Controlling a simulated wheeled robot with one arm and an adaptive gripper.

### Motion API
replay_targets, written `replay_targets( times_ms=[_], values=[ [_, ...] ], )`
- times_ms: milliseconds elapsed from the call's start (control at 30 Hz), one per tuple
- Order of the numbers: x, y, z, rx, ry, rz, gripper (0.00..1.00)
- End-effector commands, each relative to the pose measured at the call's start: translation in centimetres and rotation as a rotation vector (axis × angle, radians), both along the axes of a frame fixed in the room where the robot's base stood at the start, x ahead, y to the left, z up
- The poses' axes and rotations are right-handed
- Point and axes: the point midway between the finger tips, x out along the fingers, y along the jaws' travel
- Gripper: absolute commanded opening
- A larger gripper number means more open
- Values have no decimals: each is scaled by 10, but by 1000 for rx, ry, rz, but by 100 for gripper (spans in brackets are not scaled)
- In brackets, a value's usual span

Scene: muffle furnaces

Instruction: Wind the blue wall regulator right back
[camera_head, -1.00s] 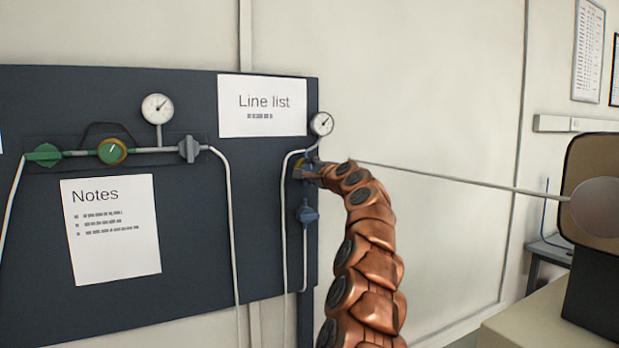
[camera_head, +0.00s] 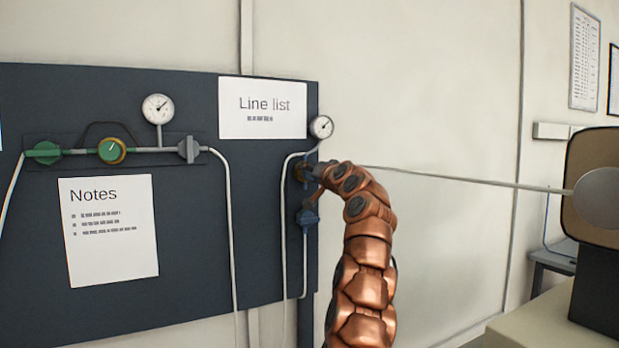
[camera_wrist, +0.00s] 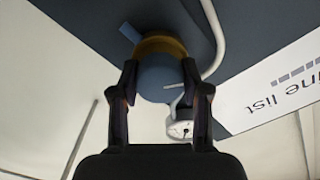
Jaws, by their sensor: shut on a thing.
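The blue wall regulator (camera_wrist: 160,75) has a round blue knob with a pale line on its face and a brass-yellow collar behind it. It sits on the right edge of the dark wall board. My gripper (camera_wrist: 160,88) is shut on the knob, one finger on each side, in the wrist view. In the head view my gripper (camera_head: 312,172) reaches the regulator from the right and hides most of it; a bit of its brass collar (camera_head: 298,171) shows. A small round gauge (camera_head: 321,127) is just above, its dial also in the wrist view (camera_wrist: 179,130).
A blue valve (camera_head: 308,216) sits on the pipe just below my gripper. A green regulator (camera_head: 112,151) with its own gauge (camera_head: 157,108) is farther left. Line list (camera_head: 262,108) and Notes (camera_head: 108,232) sheets hang on the board (camera_head: 190,260).

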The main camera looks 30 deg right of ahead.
Motion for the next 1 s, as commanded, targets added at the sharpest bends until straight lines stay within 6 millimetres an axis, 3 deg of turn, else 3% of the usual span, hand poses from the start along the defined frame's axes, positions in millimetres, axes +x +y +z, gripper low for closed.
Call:
replay_targets(
  times_ms=[500, 1000],
  values=[
    [0, 0, -1, -403, 38, 0, 12],
    [1, 1, -1, -524, 46, 1, 12]
  ],
)
